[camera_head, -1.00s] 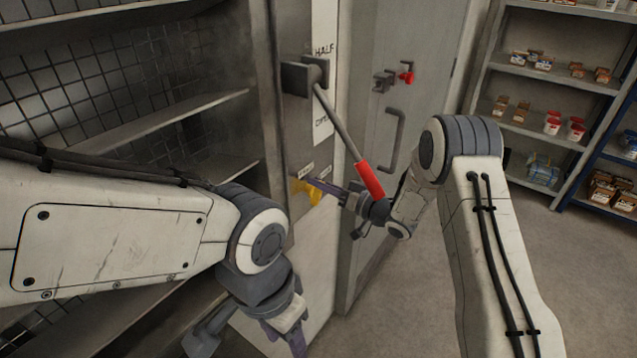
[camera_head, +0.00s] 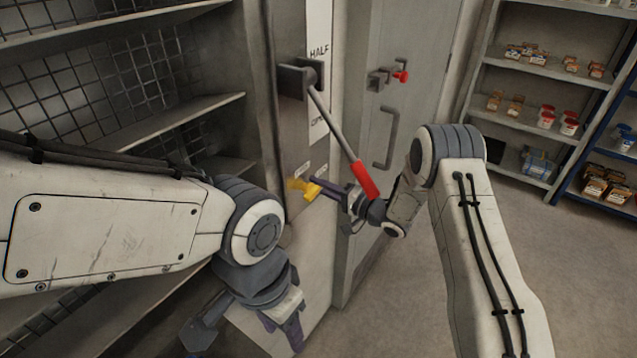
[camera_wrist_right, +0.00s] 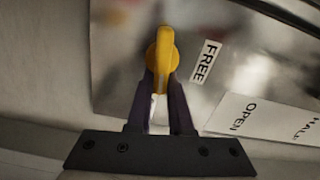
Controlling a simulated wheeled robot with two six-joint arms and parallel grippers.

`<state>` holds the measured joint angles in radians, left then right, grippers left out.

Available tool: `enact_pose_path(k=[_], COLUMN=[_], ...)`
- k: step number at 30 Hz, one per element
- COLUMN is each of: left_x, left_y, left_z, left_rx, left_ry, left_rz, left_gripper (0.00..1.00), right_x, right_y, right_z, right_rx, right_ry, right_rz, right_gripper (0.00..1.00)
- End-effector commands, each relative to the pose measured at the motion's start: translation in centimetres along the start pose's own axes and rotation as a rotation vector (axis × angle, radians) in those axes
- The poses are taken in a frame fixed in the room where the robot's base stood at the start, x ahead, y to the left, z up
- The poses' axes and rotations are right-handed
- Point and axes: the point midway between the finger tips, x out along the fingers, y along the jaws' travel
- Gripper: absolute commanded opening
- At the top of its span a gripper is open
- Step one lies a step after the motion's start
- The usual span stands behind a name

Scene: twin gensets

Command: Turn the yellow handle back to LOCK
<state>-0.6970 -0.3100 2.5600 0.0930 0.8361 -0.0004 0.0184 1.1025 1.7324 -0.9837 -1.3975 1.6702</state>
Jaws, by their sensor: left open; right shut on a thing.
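The yellow handle (camera_head: 299,186) is on the grey panel below the red-gripped lever. It also shows in the right wrist view (camera_wrist_right: 165,50), where it lies nearly in line with my fingers, beside a FREE label (camera_wrist_right: 206,61). My right gripper (camera_head: 319,187) is shut on the handle; in the wrist view its dark fingers (camera_wrist_right: 163,84) hold the handle's lower end from both sides. The LOCK label cannot be made out. My left gripper (camera_head: 283,329) is open and empty, low in front of the panel and apart from the handle.
A long lever with a red grip (camera_head: 366,181) hangs at a slant just above my right gripper, close to it. A HALF and OPEN plate (camera_head: 319,75) is beside its pivot. Empty shelves (camera_head: 150,120) stand at left, stocked shelves (camera_head: 545,70) at right. The floor is clear.

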Motion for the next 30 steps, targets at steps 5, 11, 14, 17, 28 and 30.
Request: enact_pose_path(k=[5, 11, 14, 17, 28, 30], left_x=[-0.23, -0.32, -0.33, -0.34, -0.33, -0.33], left_y=[0.02, 0.02, 0.03, 0.02, 0.02, 0.02], left_z=[-0.01, -0.02, -0.02, -0.02, -0.02, -0.02], left_rx=[0.0, 0.0, 0.0, 0.0, 0.0, 0.0], left_ry=[0.0, 0.0, 0.0, 0.0, 0.0, 0.0], left_rz=[0.0, 0.0, 0.0, 0.0, 0.0, 0.0], left_gripper=[0.5, 0.5, 0.5, 0.5, 0.5, 0.5], right_x=[-0.15, -0.16, -0.17, -0.17, -0.18, -0.15], right_y=[0.34, 0.53, 0.59, 0.62, 0.65, 0.63], right_z=[-0.1, -0.08, -0.07, -0.07, -0.06, -0.04], right_rx=[0.093, 0.152, 0.167, 0.173, 0.175, 0.174], right_ry=[0.004, 0.004, 0.005, 0.005, 0.005, 0.004], right_rz=[0.003, 0.003, 0.003, 0.003, 0.004, 0.003], right_gripper=[0.0, 0.0, 0.0, 0.0, 0.3, 0.49])
